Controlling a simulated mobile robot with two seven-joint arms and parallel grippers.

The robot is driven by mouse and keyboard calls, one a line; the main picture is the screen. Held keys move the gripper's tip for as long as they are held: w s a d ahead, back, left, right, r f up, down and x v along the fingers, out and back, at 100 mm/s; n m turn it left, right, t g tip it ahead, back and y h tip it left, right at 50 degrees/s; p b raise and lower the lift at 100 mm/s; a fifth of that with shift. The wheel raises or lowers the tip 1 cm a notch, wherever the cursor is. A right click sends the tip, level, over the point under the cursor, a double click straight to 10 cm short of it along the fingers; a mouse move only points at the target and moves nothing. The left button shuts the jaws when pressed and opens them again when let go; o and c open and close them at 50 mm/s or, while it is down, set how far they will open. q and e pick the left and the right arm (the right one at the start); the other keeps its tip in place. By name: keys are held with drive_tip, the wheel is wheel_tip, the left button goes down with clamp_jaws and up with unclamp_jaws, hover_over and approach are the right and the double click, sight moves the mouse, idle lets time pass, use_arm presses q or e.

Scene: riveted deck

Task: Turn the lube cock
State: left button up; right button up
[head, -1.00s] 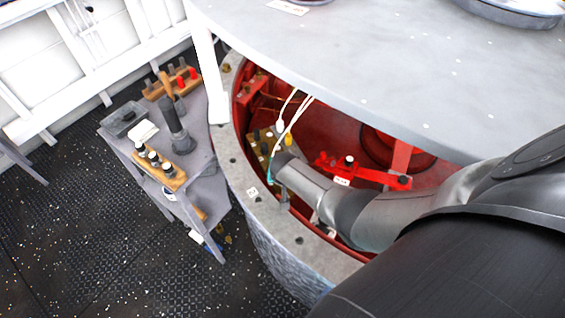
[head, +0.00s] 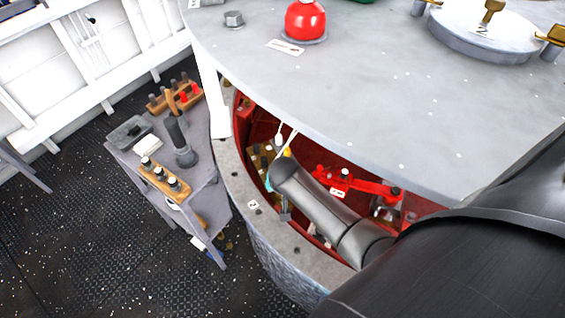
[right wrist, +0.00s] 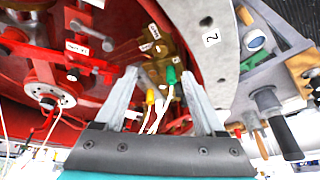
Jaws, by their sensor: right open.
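My right arm reaches from the right into the red recess under the grey top. My right gripper (right wrist: 160,76) is open, with nothing seen between its fingers. In the right wrist view its fingers point toward a brass fitting block (right wrist: 166,50) with yellow (right wrist: 150,97) and green (right wrist: 171,75) fittings and white lines. They look short of it, though the exact gap is unclear. The block also shows in the head view (head: 257,158), partly behind my wrist. I cannot tell which part is the lube cock. My left gripper is not in view.
The grey round top (head: 370,90) overhangs the recess. A grey rim (head: 240,195) borders it on the left. A red lever bar (head: 350,182) lies inside, right of my wrist. A small grey table (head: 205,205) with tools stands left; dark deck floor is open beyond.

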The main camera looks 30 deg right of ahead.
drive_tip(key=shift+v, duration=1.4)
